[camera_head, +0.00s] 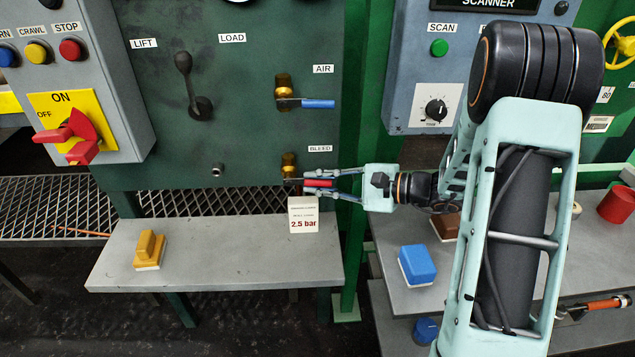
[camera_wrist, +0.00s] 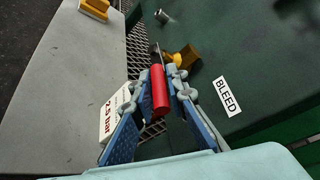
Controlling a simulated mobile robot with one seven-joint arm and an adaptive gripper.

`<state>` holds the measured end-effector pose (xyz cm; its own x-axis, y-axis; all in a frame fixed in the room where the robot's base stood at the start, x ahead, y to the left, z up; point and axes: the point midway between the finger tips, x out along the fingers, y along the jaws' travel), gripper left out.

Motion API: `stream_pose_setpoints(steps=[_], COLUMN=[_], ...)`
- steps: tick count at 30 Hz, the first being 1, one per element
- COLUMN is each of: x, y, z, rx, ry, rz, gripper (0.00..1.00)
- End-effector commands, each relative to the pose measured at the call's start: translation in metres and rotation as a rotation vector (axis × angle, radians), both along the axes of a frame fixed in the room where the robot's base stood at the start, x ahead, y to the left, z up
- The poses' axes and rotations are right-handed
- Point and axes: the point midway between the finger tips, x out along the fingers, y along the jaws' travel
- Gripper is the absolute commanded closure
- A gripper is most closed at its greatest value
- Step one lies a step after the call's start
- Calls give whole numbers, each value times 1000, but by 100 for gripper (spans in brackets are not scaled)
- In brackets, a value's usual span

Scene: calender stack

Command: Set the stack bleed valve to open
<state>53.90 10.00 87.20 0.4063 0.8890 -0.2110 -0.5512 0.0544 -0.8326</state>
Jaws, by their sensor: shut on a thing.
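The stack bleed valve has a brass body (camera_head: 289,163) low on the green panel, under the BLEED label (camera_head: 320,148). Its red handle (camera_head: 318,183) points to the right, roughly level. My gripper (camera_head: 318,184) reaches in from the right and is shut on the red handle. In the wrist view the red handle (camera_wrist: 159,90) stands between the two blue finger pads, with the brass body (camera_wrist: 184,57) just beyond it. The fingers hide part of the handle.
Above is the AIR valve with a blue handle (camera_head: 318,103). A white 2.5 bar card (camera_head: 303,214) stands just below my gripper on the grey shelf (camera_head: 225,255). A yellow block (camera_head: 150,250) lies farther left. A blue block (camera_head: 417,265) lies on the right bench.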

Motion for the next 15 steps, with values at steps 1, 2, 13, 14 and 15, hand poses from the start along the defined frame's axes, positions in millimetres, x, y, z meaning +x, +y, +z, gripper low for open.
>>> stream_pose_setpoints(steps=[1,2,13,14,15], x=[-1,-1,-2,-2,-2], y=[0,0,1,1,1], z=[-2,-2,11,13,15], rx=[-3,-5,-146,-168,-199], ry=[4,5,1,1,0], rz=[1,1,2,3,2], gripper=[100,100,100,100,100])
